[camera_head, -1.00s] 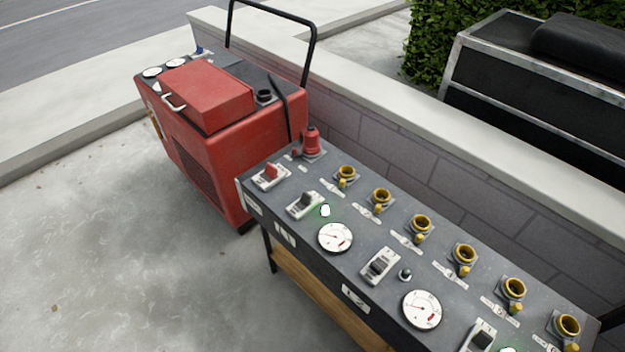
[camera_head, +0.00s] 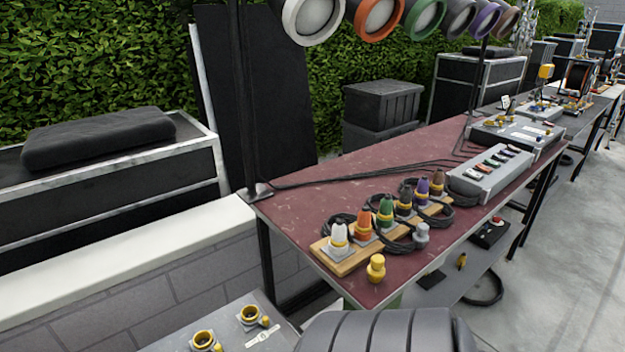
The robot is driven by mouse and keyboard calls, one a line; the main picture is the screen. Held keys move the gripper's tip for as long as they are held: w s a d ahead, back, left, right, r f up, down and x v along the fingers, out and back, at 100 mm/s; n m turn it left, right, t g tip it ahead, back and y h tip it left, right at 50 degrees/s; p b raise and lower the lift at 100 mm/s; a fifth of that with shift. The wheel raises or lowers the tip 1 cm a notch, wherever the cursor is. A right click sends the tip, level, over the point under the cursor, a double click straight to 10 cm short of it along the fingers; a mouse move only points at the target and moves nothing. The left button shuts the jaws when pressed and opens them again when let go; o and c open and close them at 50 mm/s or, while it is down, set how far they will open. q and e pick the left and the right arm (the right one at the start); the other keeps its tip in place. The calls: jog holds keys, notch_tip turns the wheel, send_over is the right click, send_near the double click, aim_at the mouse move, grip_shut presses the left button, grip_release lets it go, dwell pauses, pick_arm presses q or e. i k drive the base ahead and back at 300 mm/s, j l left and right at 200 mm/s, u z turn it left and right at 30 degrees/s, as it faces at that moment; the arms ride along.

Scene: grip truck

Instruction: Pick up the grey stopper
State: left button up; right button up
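A light grey stopper-like piece (camera_head: 421,236) stands on the dark red table top (camera_head: 310,207), close to its front edge and beside black cable. A yellow one (camera_head: 376,268) stands to its left, nearer the front corner. Behind them a wooden board (camera_head: 345,266) carries a row of coloured connectors: white (camera_head: 339,236), orange (camera_head: 364,222), green (camera_head: 386,209), dark grey (camera_head: 405,198), purple and brown. Neither of my grippers shows in the head view.
A grey socket box (camera_head: 480,185) lies farther along the table. A black pole (camera_head: 243,100) rises at its left corner. A low wall (camera_head: 130,250) and a panel with yellow sockets (camera_head: 215,325) are at lower left. A dark ribbed shape (camera_head: 385,332) fills the bottom middle. Open pavement lies at right.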

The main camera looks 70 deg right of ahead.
aim_at(421, 236)
jog(key=z, duration=3.15)
jog(key=i+l+u, duration=0.3)
jog(key=j, duration=0.1)
